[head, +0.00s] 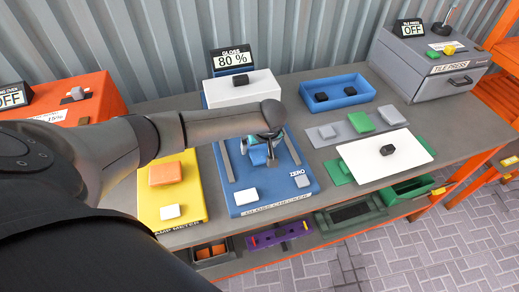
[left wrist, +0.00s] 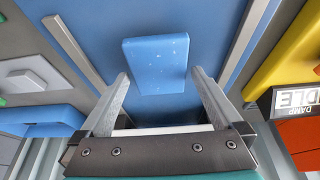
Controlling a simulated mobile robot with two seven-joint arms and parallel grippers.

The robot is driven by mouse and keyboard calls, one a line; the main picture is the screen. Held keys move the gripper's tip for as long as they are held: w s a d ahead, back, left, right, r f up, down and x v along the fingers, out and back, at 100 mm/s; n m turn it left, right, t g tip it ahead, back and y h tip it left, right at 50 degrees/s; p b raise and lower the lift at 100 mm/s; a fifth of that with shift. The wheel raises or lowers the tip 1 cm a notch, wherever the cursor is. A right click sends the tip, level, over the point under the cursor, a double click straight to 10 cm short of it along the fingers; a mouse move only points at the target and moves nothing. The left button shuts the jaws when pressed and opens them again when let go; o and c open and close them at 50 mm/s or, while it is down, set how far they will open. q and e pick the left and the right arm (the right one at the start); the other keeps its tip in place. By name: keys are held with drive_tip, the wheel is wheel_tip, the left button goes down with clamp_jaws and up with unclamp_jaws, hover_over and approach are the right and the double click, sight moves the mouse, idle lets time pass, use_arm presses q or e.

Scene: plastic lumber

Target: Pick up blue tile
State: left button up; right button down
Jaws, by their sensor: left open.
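The blue tile (left wrist: 155,62) shows in the left wrist view as a speckled light-blue block on the blue gloss checker (left wrist: 205,22). My left gripper (left wrist: 160,80) is open, with one finger to each side of the tile's near part. Nothing is held. In the head view my left gripper (head: 271,158) points down over the gloss checker (head: 272,203), and the tile is largely hidden behind it. My right gripper is in neither view.
A yellow damp meter (head: 185,215) with an orange block (head: 165,173) stands to the left. Behind are the gloss display (head: 232,60) and a blue tray (head: 360,92). A white board (head: 410,148) and the tile press (head: 425,75) are to the right. Grey rails (head: 291,147) flank the checker.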

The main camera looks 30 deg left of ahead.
use_arm(q)
drive_tip(key=shift+c, duration=0.4)
drive_tip(key=c, duration=1.3)
drive_tip(key=shift+r, duration=0.1)
